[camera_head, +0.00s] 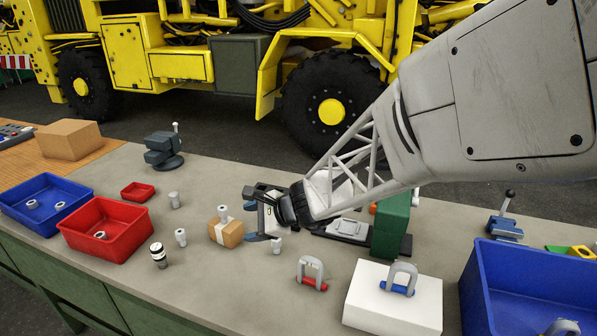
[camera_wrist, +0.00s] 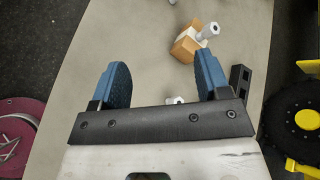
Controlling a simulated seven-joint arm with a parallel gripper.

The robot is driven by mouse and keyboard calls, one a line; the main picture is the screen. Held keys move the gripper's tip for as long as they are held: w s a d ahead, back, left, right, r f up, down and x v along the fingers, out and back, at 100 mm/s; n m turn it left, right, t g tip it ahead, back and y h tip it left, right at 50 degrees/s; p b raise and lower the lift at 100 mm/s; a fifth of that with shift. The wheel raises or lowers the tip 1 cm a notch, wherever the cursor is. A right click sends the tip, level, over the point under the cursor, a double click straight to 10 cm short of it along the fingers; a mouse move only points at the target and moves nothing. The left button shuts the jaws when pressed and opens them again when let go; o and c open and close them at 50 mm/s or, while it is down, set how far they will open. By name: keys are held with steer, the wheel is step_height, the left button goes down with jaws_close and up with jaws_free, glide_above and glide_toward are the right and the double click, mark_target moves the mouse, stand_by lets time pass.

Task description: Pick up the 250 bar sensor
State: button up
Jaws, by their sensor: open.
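Several small grey cylindrical sensors stand on the bench; their markings are too small to read, so I cannot tell which is the 250 bar one. One sensor (camera_head: 222,212) is on a small cardboard box (camera_head: 231,234), just left of my gripper (camera_head: 254,214). Another sensor (camera_head: 277,245) stands beside my gripper. Others are a sensor (camera_head: 181,237) and a sensor (camera_head: 174,199) farther left. My gripper is open and empty. In the wrist view, a sensor (camera_wrist: 175,100) shows between the blue fingers, partly hidden by the gripper body; the box (camera_wrist: 185,45) lies beyond the right finger.
A red bin (camera_head: 108,228) and a blue bin (camera_head: 48,203) holding small parts stand at left. A black-and-white cylinder (camera_head: 158,255) stands nearby. A green block (camera_head: 391,225), white block (camera_head: 392,300) and large blue bin (camera_head: 530,290) are at right. A red-based shackle (camera_head: 311,272) stands in front.

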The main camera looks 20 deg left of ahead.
steer(key=s+a+f+m+y, duration=0.15)
steer(key=a+f+m, duration=0.4)
steer(key=a, duration=0.75)
steer(key=m+t, duration=0.1)
steer(key=m, duration=0.2)
glide_toward(165, 260)
steer(key=x, duration=0.4)
steer(key=shift+s+a, duration=0.2)
steer(key=shift+a, duration=0.1)
steer(key=shift+y+x, duration=0.25)
steer(key=shift+x, duration=0.95)
steer(key=shift+x, duration=2.55)
steer(key=shift+w+f, duration=0.1)
steer(key=shift+w, duration=0.05)
